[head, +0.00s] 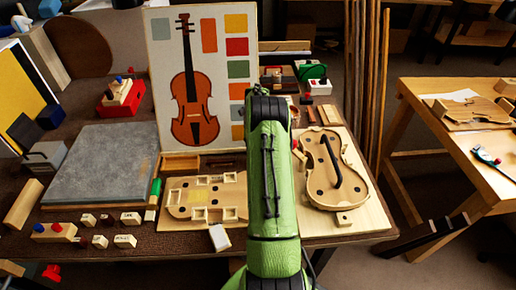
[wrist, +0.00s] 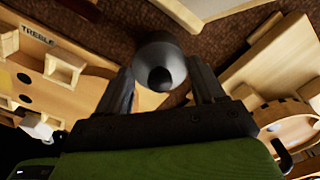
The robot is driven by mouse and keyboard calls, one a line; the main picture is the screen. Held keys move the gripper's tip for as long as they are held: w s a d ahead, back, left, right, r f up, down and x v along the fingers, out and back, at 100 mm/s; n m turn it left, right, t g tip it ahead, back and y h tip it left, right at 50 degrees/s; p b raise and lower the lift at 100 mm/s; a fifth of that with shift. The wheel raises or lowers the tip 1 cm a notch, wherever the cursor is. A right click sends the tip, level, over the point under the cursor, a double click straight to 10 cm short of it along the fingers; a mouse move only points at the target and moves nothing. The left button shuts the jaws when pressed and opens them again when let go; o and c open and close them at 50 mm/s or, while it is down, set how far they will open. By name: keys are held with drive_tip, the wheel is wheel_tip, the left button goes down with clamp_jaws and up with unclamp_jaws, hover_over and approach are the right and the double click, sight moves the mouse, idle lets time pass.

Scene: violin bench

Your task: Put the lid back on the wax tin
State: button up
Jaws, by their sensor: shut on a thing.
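My gripper (wrist: 163,75) is shut on a grey round piece with a dark knob, which looks like the wax tin's lid (wrist: 157,49). The piece sits between the two dark fingers in the wrist view, above the brown bench top. In the head view my green arm reaches over the bench and hides my gripper and the held piece. I cannot make out the wax tin in either view; it may be hidden behind my arm.
A wooden board with cut-outs (head: 180,207) lies left of my arm, and a violin body (head: 345,188) lies on a pale board to the right. Small labelled blocks line the front edge.

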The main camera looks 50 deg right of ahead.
drive_tip(key=shift+f, duration=0.2)
idle(0.5)
drive_tip(key=o, duration=1.1)
drive_tip(key=shift+o, duration=0.2)
drive_tip(key=shift+r+p, duration=2.1)
drive_tip(key=shift+r, duration=1.5)
clamp_jaws()
drive_tip(key=shift+f, duration=0.2)
